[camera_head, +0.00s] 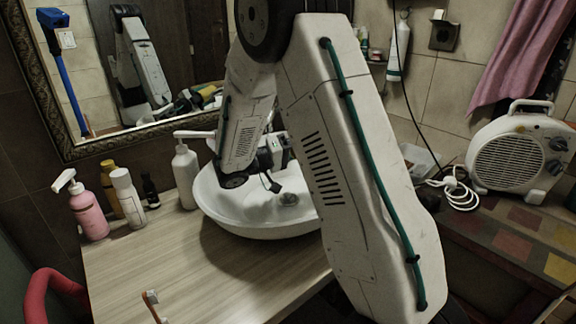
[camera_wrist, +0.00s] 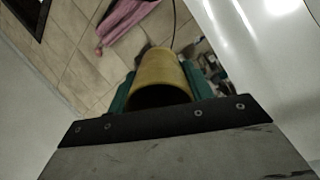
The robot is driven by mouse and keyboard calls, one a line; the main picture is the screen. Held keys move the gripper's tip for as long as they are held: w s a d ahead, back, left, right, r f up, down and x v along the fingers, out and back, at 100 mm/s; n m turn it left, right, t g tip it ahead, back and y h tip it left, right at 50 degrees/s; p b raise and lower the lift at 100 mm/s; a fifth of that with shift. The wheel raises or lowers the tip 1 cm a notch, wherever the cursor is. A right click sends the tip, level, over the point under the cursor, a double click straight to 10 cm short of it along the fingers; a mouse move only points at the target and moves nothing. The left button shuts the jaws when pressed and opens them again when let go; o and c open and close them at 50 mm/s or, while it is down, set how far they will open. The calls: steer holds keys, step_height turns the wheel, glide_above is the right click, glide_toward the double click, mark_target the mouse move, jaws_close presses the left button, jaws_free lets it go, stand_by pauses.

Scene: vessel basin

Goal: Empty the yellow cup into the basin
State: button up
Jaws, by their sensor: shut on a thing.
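The yellow cup (camera_wrist: 160,68) is in the wrist view, between the two green fingers of my gripper (camera_wrist: 158,88). My gripper is shut on the cup's sides. A dark round end of the cup faces the wrist camera; what is inside cannot be made out. In the head view the cup is hidden, and my arm covers much of the middle. The white basin (camera_head: 250,229) stands on the wooden counter, with my wrist over it and my arm hiding its right side.
A pink pump bottle (camera_head: 88,213), a white bottle (camera_head: 128,198) and a white pump bottle (camera_head: 185,175) stand left of the basin. A toothbrush (camera_head: 152,304) is at the counter's front. A fan heater (camera_head: 515,155) stands at right. The counter's front left is mostly clear.

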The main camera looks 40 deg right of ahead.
steer(key=shift+a+r+h, duration=0.2)
steer(key=shift+a+h, duration=0.05)
steer(key=shift+h, duration=0.55)
stand_by(1.0)
